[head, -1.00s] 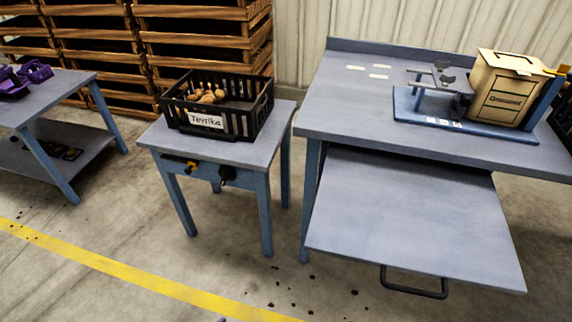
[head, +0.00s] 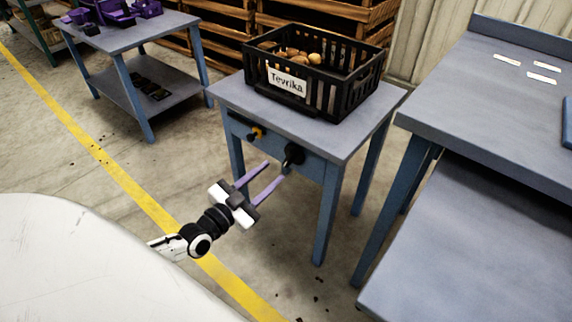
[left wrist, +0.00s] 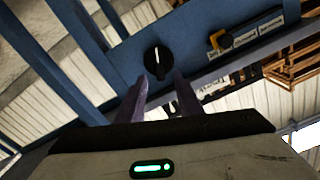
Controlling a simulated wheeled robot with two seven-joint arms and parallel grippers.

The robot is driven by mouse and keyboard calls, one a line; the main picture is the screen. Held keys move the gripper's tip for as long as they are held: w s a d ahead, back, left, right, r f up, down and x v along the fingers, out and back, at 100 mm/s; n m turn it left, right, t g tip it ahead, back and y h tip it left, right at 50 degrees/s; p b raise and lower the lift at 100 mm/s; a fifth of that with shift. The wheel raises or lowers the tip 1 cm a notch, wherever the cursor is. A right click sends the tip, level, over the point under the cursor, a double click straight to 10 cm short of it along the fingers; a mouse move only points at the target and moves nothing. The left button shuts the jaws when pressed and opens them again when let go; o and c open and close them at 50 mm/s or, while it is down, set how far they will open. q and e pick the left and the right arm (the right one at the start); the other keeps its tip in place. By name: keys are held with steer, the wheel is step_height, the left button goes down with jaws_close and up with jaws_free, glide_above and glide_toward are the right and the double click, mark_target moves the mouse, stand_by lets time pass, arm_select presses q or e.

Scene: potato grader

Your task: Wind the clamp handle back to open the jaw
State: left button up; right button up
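My left gripper (head: 275,171) is open and empty, its two purple fingers apart, pointing at the front of the small blue table (head: 225,92). A black round knob (head: 292,155) sits on that table's front panel, just beyond the fingertips. In the left wrist view the knob (left wrist: 157,60) has a white line and lies ahead between the open fingers (left wrist: 161,76), with no clear contact. A yellow and black knob (head: 256,133) is left of it in the head view. I see no clear clamp jaw. My right gripper is not in view.
A black crate (head: 309,99) labelled Tevrika, holding potatoes, stands on the small table. A larger grey-blue workbench (head: 460,95) with a lower surface (head: 470,240) is at right. A table with purple items (head: 120,10) is at back left. Floor left of my arm is clear.

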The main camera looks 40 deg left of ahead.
mark_target(288, 159)
arm_select(q)
steer(key=w, duration=0.2)
steer(key=w+b, duration=0.1)
steer(key=w, duration=0.3)
steer(key=shift+w+d+b, duration=0.3)
steer(key=shift+w, duration=0.05)
jaws_close()
